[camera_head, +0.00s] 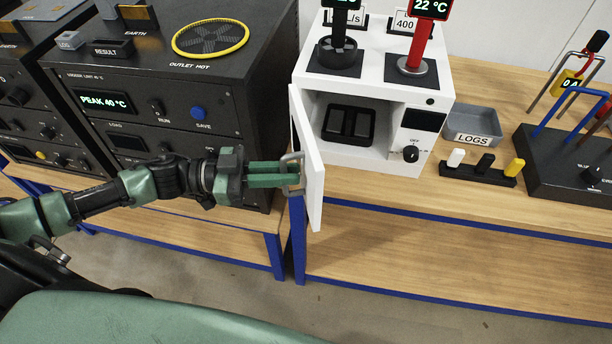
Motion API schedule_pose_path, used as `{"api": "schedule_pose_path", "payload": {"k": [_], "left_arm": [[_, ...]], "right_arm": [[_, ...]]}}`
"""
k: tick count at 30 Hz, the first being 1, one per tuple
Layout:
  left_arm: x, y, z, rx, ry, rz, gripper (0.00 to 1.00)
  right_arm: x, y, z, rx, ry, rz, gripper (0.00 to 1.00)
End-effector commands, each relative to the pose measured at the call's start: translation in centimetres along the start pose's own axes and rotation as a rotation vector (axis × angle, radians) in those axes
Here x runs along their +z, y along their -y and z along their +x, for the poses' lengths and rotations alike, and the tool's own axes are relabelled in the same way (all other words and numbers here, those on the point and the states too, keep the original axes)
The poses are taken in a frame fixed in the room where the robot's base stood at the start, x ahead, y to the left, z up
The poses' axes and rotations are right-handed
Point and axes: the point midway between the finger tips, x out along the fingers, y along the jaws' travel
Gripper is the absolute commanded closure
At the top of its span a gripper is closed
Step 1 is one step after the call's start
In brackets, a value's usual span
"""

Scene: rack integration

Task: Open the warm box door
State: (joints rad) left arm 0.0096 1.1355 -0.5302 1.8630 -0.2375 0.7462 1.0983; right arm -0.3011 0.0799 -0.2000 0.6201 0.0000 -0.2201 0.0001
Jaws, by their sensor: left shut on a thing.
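The white warm box (393,90) stands on the wooden bench near the middle of the head view. Its white door (311,160) is hinged on the left and stands wide open, swung out toward me past the bench's front edge. A black slotted block (349,125) shows inside the box. My left gripper (290,174) is shut on the grey door handle (292,172) on the door's outer face. My right gripper is not in view.
A dark instrument (160,100) with a round yellow-rimmed outlet stands close left of the door. Right of the box are a grey LOGS tray (473,124), a small block with coloured pegs (478,172) and a dark rack base (570,165). The bench's front edge runs below.

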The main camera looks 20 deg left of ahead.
Motion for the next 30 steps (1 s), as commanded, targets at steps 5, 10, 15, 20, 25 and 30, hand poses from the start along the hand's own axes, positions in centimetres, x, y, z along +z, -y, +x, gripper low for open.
{"api": "schedule_pose_path", "payload": {"k": [5,10,15,20,25,30], "left_arm": [[0.5,0.7,-2.1,0.137,0.002,0.006,1.00],[0.3,1.0,-3.7,0.229,0.002,0.002,1.00],[0.3,1.3,-4.6,0.226,0.002,0.000,1.00],[0.2,1.6,-5.1,0.224,0.002,0.000,1.00],[0.2,1.6,-5.3,0.224,0.002,0.000,1.00],[0.2,1.6,-5.3,0.224,0.002,-0.001,1.00]], "right_arm": [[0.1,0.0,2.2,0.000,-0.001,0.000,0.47],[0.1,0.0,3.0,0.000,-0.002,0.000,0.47],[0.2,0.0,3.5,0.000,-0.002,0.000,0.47],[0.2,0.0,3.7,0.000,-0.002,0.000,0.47],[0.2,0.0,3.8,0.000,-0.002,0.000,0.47],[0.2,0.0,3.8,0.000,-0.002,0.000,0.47]]}}
